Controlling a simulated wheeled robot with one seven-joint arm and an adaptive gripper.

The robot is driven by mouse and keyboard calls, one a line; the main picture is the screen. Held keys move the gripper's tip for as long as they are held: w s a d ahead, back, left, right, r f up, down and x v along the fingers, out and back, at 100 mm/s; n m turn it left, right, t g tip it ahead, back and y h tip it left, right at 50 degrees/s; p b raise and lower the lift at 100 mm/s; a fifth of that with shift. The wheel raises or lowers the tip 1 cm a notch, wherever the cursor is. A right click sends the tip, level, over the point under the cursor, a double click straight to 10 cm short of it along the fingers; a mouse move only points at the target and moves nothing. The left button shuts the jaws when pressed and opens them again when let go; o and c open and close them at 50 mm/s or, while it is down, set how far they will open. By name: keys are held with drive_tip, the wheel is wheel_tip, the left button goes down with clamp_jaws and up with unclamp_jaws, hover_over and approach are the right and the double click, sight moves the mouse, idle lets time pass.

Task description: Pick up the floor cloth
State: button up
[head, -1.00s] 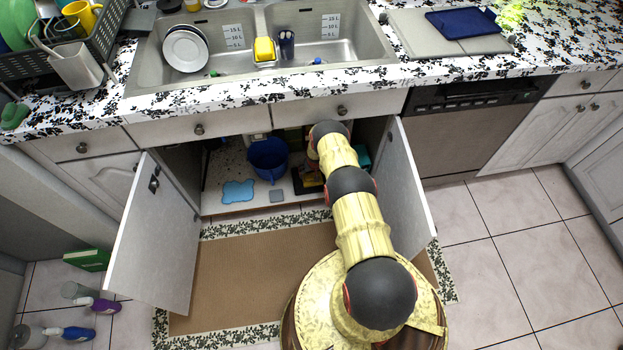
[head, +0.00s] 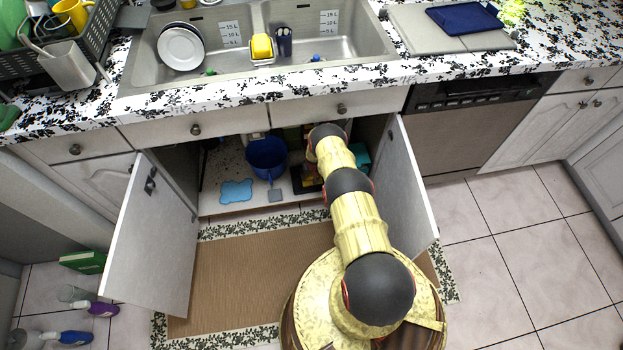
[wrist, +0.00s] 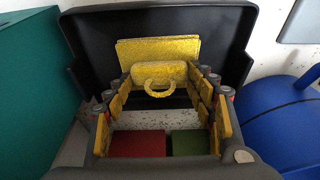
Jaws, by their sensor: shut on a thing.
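The floor cloth (wrist: 158,72) appears to be the yellow, grainy, folded piece with a small loop at its front, seen in the wrist view inside a black open container (wrist: 85,30). My gripper (wrist: 160,78) has its two fingers on either side of this yellow piece and is shut on it. In the head view my gripper is inside the open sink cabinet, hidden behind my arm, so the hold does not show there.
A red block (wrist: 138,143) and a green block (wrist: 188,142) show between my fingers. A blue bucket (head: 266,157) stands left of my arm; a teal box (wrist: 35,90) is on the other side. A light-blue flat piece (head: 236,191) lies in front. Open doors (head: 150,245) flank the cabinet.

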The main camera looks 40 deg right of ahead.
drive_tip(key=shift+c, duration=1.4)
drive_tip(key=shift+r, duration=0.2)
